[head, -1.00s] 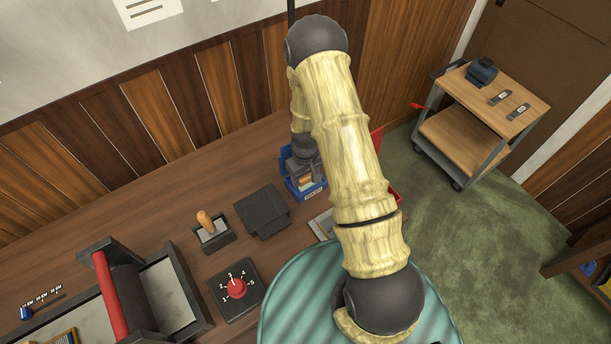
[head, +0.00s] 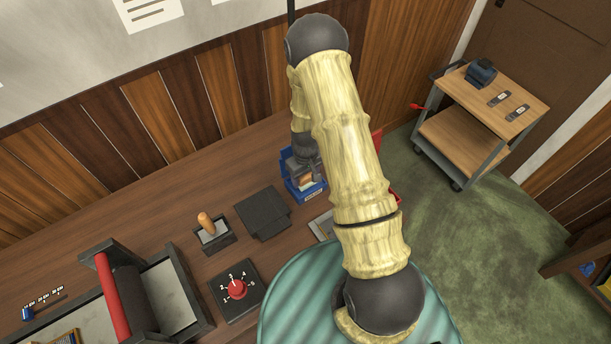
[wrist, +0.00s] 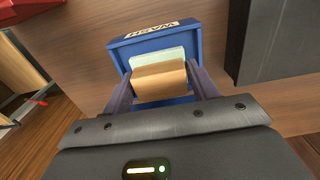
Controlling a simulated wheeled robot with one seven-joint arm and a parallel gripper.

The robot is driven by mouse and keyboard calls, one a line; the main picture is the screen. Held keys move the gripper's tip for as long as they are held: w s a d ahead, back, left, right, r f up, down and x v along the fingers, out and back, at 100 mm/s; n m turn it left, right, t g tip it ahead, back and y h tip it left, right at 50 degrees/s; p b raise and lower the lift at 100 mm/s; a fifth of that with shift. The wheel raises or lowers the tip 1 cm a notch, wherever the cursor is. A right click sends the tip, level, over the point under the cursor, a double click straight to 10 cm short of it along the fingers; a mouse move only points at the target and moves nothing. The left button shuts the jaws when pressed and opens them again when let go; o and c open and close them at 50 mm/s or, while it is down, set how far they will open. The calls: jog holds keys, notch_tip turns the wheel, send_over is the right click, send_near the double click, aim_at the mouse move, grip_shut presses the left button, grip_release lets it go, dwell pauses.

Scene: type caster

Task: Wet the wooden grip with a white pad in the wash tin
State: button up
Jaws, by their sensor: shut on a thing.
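The wash tin (head: 313,194) is an open blue box at the back of the bench, and its label reads WASH in the wrist view (wrist: 122,45). My gripper (wrist: 162,88) points down into the tin, its two fingers on either side of the wooden grip (wrist: 160,78). The gripper is shut on this tan block, which also shows in the head view (head: 304,180). A pale, greenish-white surface (wrist: 157,57) shows beside the grip inside the tin. I cannot tell whether it is the pad or the tin's contents. The grip's underside is hidden.
A dark flat block (head: 263,212) stands left of the tin. Further left are a black tray with an upright wooden handle (head: 206,222), a red dial (head: 236,289) and a roller frame with a red bar (head: 118,295). A trolley (head: 490,105) stands off to the right.

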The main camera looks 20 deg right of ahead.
aim_at(306, 175)
jog(key=shift+r+p, duration=1.7)
jog(key=shift+r, duration=1.25)
jog(key=shift+f, duration=0.1)
